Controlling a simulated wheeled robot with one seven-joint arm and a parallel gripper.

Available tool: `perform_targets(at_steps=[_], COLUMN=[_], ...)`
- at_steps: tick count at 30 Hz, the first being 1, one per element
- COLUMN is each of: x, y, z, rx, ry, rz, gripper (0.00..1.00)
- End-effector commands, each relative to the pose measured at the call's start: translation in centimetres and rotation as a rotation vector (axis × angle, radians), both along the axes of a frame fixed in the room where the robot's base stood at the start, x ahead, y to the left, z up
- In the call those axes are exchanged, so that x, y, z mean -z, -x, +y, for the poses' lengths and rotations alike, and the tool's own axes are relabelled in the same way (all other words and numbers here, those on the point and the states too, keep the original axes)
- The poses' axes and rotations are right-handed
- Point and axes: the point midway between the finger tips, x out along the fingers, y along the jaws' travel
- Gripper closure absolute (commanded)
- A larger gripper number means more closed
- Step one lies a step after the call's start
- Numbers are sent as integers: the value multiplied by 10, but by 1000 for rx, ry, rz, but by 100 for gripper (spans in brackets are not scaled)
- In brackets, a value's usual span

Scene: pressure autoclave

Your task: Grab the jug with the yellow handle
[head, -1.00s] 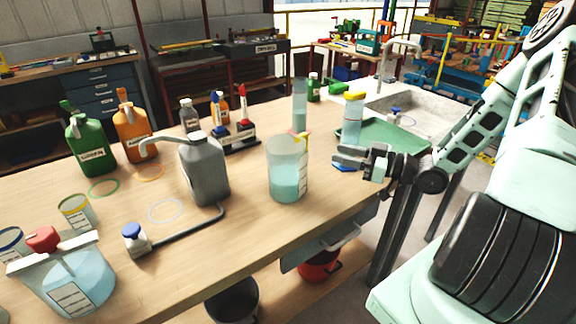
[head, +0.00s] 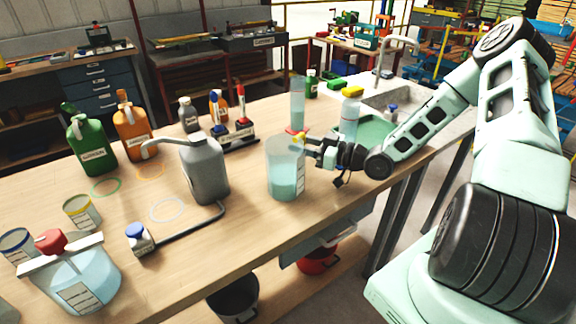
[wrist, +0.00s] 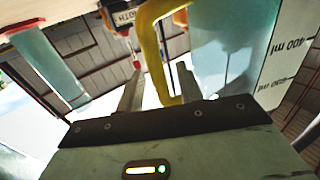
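The jug (head: 286,172) is clear, holds pale blue liquid and stands upright on the wooden bench. Its yellow handle (head: 300,137) shows only as a small piece at the upper right in the head view; my gripper partly hides that side. My gripper (head: 308,150) is at the jug's right side, level with its upper part. In the wrist view, the yellow handle (wrist: 152,45) reaches down between the two fingers of my gripper (wrist: 160,85). The fingers stand apart, with gaps visible beside the handle. The jug's marked wall (wrist: 250,50) is to the right of the fingers.
A tall clear cylinder (head: 298,100) and a yellow-capped bottle (head: 349,120) stand close behind my gripper. A green tray (head: 385,147) lies beyond, near the sink. A grey can (head: 204,168) stands left of the jug. The bench in front of the jug is clear.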

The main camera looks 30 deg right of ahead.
Motion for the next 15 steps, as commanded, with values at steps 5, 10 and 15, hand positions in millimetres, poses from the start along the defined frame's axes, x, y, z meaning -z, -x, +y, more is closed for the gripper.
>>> perform_targets(at_steps=[5, 10, 15], x=[0, 0, 0], y=[0, 0, 0], z=[0, 0, 0], rx=[0, 0, -1], ry=[0, 0, -2], rz=[0, 0, -1], gripper=[80, 100, 100])
